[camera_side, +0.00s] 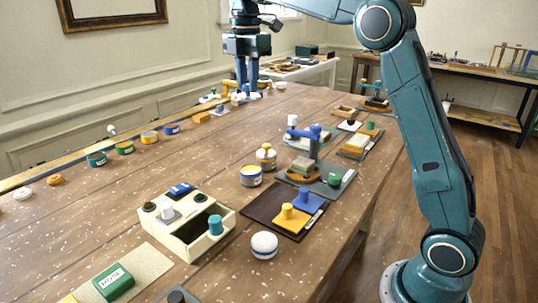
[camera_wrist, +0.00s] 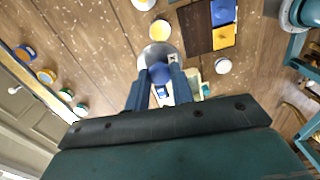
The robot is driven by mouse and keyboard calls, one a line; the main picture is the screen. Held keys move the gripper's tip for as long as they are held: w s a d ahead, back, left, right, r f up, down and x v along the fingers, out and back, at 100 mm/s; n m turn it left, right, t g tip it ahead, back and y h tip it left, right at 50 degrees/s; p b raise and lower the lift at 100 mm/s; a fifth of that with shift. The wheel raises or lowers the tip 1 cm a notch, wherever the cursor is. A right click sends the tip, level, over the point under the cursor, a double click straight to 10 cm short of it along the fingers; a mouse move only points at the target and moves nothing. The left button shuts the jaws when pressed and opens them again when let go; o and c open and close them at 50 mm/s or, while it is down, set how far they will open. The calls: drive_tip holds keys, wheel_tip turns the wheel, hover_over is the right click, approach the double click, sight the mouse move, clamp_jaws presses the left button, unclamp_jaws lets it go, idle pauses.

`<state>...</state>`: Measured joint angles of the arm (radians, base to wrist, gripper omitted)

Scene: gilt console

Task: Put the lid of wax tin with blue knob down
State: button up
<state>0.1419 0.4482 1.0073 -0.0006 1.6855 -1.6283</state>
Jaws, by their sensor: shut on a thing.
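My gripper (camera_wrist: 159,82) is shut on the blue knob (camera_wrist: 159,71) of a pale grey round lid (camera_wrist: 152,52). The knob sits between the two fingertips, and the lid is beyond them in the wrist view. In the side view my gripper (camera_side: 246,90) is at the top, apparently held high above the table; the lid is small and hard to make out there. A tin with a yellow band (camera_side: 251,178) stands on the table below.
A tin with a yellow lid (camera_side: 266,158) stands close behind the banded tin. A cream box (camera_side: 185,243), a dark tray (camera_side: 262,211) and a white-topped jar (camera_side: 264,246) are nearby. Several coloured jars line the left edge. Bare wood lies left of the banded tin.

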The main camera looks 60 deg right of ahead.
drive_tip(key=shift+a, duration=0.1)
idle(0.5)
drive_tip(key=a+f+n, duration=0.1)
drive_tip(key=a+f, duration=0.3)
drive_tip(key=a, duration=0.6)
drive_tip(key=shift+f, duration=0.2)
wheel_tip(320, 180, down, 20)
drive_tip(key=shift+r, duration=0.1)
idle(0.7)
drive_tip(key=o, duration=1)
drive_tip(key=shift+c, duration=0.2)
